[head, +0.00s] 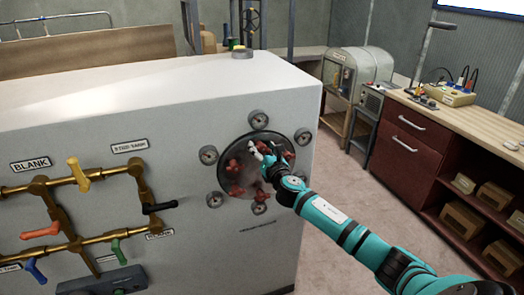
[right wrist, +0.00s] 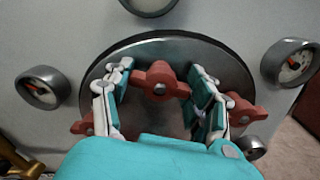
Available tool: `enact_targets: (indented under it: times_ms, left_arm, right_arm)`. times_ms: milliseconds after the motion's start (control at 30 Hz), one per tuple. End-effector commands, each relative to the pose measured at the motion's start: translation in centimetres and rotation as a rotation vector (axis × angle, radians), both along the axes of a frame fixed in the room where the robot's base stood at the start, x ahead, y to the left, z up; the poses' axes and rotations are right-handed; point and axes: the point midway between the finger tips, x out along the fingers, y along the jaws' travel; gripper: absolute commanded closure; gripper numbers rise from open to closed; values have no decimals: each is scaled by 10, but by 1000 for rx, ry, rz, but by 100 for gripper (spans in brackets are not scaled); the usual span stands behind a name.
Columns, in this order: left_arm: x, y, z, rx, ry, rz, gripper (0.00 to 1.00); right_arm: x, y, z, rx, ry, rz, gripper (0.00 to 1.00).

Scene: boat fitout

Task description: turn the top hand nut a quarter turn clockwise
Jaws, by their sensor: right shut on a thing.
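The round metal plate (head: 255,184) on the grey panel's face carries several red hand nuts. The top hand nut (right wrist: 160,82) is a red winged knob with a grey centre, seen upright between my fingers in the right wrist view, its wings level. My right gripper (right wrist: 157,98) is shut on it, one finger at each wing; in the head view the right gripper (head: 259,153) reaches the plate's upper part and partly hides this nut. Other red nuts show at the left (right wrist: 84,125) and right (right wrist: 242,110) of the plate. My left gripper is not in view.
Several round gauges ring the plate, one above it (head: 259,119) and one at its left (head: 208,154). Brass pipes with coloured valve handles (head: 80,174) fill the panel's left. A wooden workbench (head: 470,125) stands at right, with open floor between.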

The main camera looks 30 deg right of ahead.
Motion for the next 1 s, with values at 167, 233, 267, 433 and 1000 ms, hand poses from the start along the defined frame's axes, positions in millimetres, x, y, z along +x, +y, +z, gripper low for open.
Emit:
enact_targets:
  times_ms: [167,233,267,433,1000]
  left_arm:
    - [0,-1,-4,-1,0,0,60]
    - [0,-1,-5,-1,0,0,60]
    - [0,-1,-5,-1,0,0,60]
    - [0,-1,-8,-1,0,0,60]
    - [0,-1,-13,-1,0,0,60]
  right_arm:
    - [0,0,-1,166,-39,0,76]
    - [0,1,-2,233,-55,0,76]
    - [0,1,-1,261,-62,0,76]
    - [0,0,-1,417,-100,0,76]
    - [0,0,-1,914,-218,-1,76]
